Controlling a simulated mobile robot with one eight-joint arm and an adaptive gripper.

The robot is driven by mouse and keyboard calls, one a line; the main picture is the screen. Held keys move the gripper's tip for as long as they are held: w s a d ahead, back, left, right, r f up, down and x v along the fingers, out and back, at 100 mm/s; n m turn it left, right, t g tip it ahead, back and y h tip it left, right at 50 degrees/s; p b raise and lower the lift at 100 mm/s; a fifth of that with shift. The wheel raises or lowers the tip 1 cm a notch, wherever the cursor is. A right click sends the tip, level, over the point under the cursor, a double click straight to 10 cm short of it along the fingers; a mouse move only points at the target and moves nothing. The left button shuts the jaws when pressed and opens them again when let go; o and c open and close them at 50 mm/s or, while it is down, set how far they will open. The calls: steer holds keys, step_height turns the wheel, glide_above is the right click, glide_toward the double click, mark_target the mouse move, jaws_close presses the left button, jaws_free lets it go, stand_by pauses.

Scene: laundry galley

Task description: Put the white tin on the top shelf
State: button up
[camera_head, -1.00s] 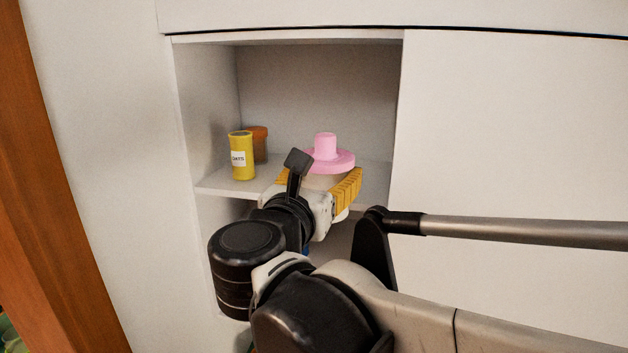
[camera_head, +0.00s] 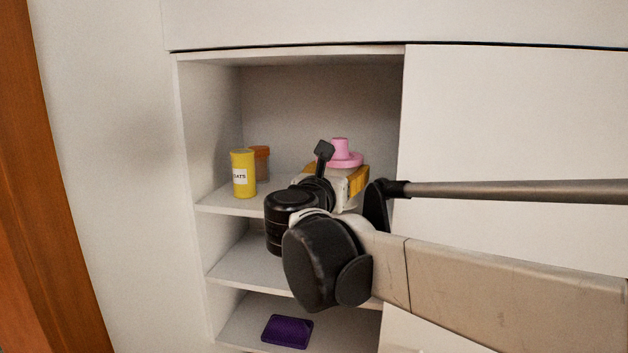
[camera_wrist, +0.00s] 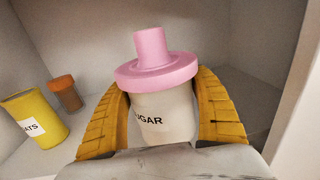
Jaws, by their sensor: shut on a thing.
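The white tin (camera_wrist: 163,117) has a pink lid with a knob and a label reading "UGAR", its first letter hidden. It is upright between the yellow fingers of my gripper (camera_wrist: 160,115), which is shut on it. In the head view my gripper (camera_head: 340,182) is inside the open cupboard at the level of the top shelf (camera_head: 222,201), toward its right side. There only the tin's pink lid (camera_head: 342,157) shows clearly; my arm hides most of its body. I cannot tell whether the tin's base touches the shelf.
A yellow oats tin (camera_head: 243,174) stands at the left of the top shelf, with an orange-lidded jar (camera_head: 262,163) behind it. A purple object (camera_head: 287,331) lies on a lower shelf. The white panel (camera_head: 510,120) bounds the opening closely on the right.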

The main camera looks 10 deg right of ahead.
steer(key=shift+a+f+b+x, duration=0.1)
steer(key=shift+f+b+x, duration=0.1)
steer(key=shift+x, duration=0.95)
steer(key=shift+a+f+b+x, duration=0.1)
steer(key=shift+b+x, duration=0.15)
steer(key=shift+x, duration=0.85)
steer(key=shift+a+f+b+x, duration=0.1)
steer(key=shift+b+x, duration=0.1)
steer(key=shift+x, duration=0.95)
steer(key=shift+w, duration=0.15)
steer(key=shift+f+b, duration=0.45)
steer(key=shift+f, duration=0.2)
steer(key=o, duration=1.4)
steer(key=shift+c, duration=0.6)
steer(key=shift+a, duration=0.1)
steer(key=p+v, duration=0.1)
steer(key=v, duration=1.3)
